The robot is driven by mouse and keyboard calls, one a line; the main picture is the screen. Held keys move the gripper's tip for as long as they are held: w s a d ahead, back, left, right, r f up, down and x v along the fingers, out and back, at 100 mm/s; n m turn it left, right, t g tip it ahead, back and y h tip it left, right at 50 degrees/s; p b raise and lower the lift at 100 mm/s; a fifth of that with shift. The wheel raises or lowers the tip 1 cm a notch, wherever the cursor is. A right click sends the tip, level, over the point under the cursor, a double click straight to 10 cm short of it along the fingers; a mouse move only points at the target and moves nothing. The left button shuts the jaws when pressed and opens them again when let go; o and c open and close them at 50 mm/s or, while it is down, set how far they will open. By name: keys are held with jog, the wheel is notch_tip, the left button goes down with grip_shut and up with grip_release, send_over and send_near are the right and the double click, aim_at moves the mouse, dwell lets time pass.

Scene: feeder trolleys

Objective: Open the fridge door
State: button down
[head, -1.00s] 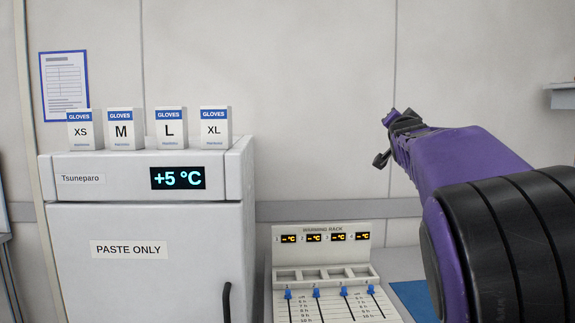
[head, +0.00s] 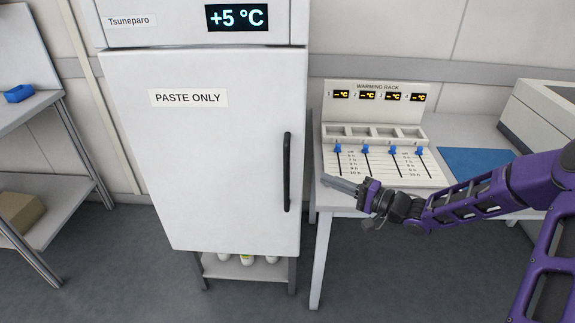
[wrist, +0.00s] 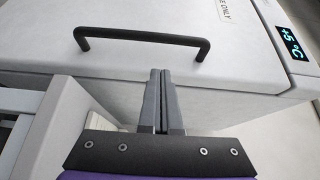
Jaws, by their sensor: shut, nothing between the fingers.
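The fridge door (head: 215,130) is white, carries a "PASTE ONLY" label and sits closed in its frame. Its black bar handle (head: 287,172) stands upright near the door's right edge. My gripper (head: 328,182) is to the right of the handle, apart from it, in front of the warming rack table's left end. In the wrist view the fingers (wrist: 160,75) are together and empty. They point toward the door's edge, and the handle (wrist: 140,37) lies beyond their tips. The gap between tips and handle is hard to judge.
The table (head: 325,205) right of the fridge carries a warming rack (head: 375,130) with blue sliders and a blue mat (head: 480,165). A metal shelf (head: 35,110) stands at the left. The floor (head: 150,285) before the fridge is clear.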

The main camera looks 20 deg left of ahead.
aim_at(297, 168)
jog(key=x, duration=0.6)
jog(key=b+x, duration=0.1)
jog(key=x, duration=0.3)
jog(key=shift+s+a+r, duration=0.1)
jog(key=shift+s+r, duration=0.1)
jog(key=shift+s, duration=0.05)
jog(key=shift+s, duration=0.15)
